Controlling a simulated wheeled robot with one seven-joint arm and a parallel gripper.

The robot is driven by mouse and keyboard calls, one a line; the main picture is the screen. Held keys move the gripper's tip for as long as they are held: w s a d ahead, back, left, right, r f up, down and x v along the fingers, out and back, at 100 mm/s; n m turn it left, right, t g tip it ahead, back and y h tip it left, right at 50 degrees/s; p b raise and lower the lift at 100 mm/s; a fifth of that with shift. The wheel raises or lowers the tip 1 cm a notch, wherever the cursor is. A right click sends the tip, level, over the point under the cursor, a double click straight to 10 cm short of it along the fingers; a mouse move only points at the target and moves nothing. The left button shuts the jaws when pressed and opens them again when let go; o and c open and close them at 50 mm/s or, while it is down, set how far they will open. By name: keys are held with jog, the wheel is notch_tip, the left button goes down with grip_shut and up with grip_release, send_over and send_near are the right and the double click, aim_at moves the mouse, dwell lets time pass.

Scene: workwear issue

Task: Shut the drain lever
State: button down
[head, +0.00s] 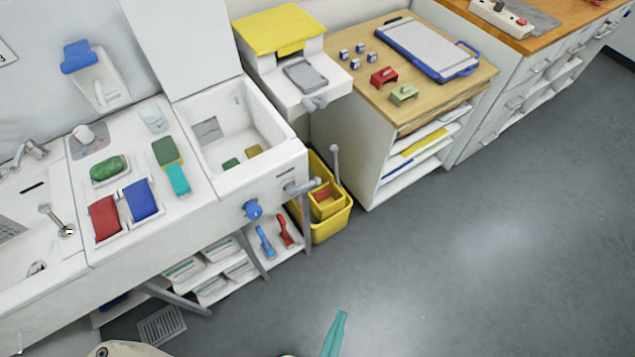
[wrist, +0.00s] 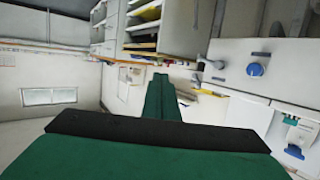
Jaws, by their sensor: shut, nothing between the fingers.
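The white tub (head: 291,160) with its lid raised stands left of centre in the head view. A grey lever (head: 302,187) sticks out sideways from the right end of its front face, right of a round blue knob (head: 252,210). I take this lever for the drain lever, but no label is readable. The wrist view shows the blue knob (wrist: 255,69) and a grey lever (wrist: 212,63) on the white front. My gripper (head: 341,314) is at the bottom edge of the head view, well away from the lever. Its green fingers (wrist: 160,78) are together and empty.
A yellow bin (head: 333,222) stands beside the tub, below the lever. A yellow-topped machine (head: 280,30) with its own grey handle (head: 315,103) is behind. A low shelf (head: 225,284) and grey legs are under the counter. The grey floor (head: 480,240) on the right is clear.

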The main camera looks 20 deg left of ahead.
jog(key=w+a+f+g+y, duration=0.2)
jog(key=w+f, duration=0.2)
jog(key=w, duration=0.6)
jog(key=w+a+f+g+y, duration=0.15)
jog(key=w+f, duration=0.25)
jog(key=w, duration=0.6)
jog(key=w+a+r+n+g+y, duration=0.2)
jog(key=w+r+n+g+y, duration=0.1)
jog(key=r, duration=0.4)
jog(key=w+a+r+n+g+y, duration=0.3)
jog(key=w+r+n, duration=0.3)
jog(key=r, duration=0.1)
jog(key=shift+r, duration=0.2)
jog(key=shift+w, duration=0.15)
send_over(316, 184)
jog(key=s+d, duration=0.2)
notch_tip(316, 184, down, 6)
jog(key=shift+s+a+f, duration=0.1)
jog(key=shift+a+f, duration=0.15)
jog(key=shift+f, duration=0.25)
jog(key=shift+s+a+f, duration=0.1)
jog(key=shift+a+f, duration=0.15)
jog(key=shift+f, duration=0.25)
jog(key=shift+w+f, duration=0.1)
jog(key=shift+f, duration=0.6)
